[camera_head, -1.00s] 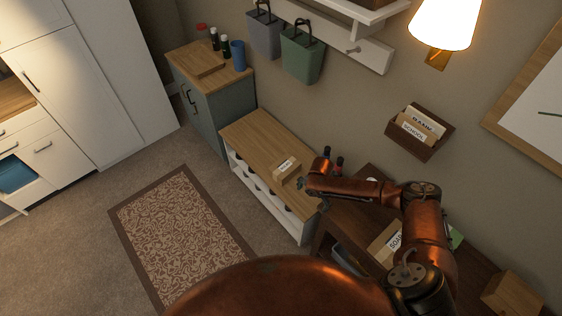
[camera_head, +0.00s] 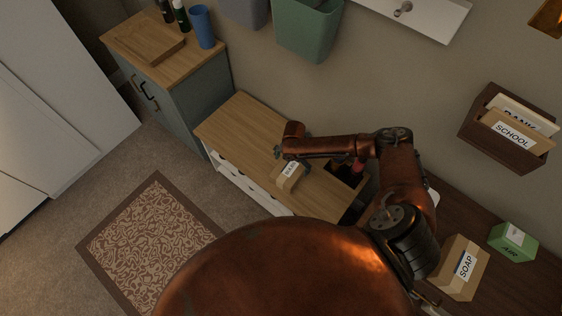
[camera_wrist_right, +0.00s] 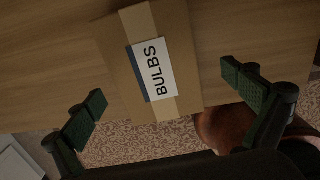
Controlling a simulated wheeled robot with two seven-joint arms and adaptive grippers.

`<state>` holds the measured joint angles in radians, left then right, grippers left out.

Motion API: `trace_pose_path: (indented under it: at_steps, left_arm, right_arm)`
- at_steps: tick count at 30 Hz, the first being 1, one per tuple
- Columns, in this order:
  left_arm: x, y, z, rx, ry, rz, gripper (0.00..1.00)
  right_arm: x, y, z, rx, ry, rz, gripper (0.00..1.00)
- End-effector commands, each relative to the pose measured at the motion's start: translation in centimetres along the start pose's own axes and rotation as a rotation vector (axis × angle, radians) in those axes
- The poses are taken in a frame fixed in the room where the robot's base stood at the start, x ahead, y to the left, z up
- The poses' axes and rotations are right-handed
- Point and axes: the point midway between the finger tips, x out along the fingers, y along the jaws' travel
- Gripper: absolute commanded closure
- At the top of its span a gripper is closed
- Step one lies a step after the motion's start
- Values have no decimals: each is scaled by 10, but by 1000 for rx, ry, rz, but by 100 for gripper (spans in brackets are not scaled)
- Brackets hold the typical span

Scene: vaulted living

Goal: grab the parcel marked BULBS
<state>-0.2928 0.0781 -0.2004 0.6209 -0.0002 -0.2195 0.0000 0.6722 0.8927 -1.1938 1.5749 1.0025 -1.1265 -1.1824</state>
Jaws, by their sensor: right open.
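The BULBS parcel (camera_head: 286,178) is a small brown cardboard box with a white label, lying on the wooden top of a low bench. In the right wrist view the parcel (camera_wrist_right: 160,62) clearly reads BULBS and lies between my spread fingers, with a gap on each side. My right gripper (camera_head: 291,160) is open and empty, just above the parcel in the head view. It also shows in the right wrist view (camera_wrist_right: 165,90). The arm hides a little of the bench behind it. My left gripper is not in view.
The bench top (camera_head: 238,122) is clear to the left of the parcel. A SOAP box (camera_head: 460,268) and a green box (camera_head: 513,242) sit on a dark table. A wall holder (camera_head: 508,128) and green bin (camera_head: 306,28) hang behind.

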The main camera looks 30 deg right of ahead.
Motion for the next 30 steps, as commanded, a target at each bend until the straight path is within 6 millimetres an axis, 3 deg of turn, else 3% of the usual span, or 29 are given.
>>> trace_pose_path:
  at_steps: [3, 21, 30]
  left_arm:
    - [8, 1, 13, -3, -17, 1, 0]
    - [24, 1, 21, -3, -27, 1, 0]
    - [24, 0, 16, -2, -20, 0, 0]
  right_arm:
    - [13, -1, -1, 0, 2, -4, 0]
    - [83, 1, -4, 1, 1, -4, 0]
    - [85, 1, -4, 0, 1, -2, 0]
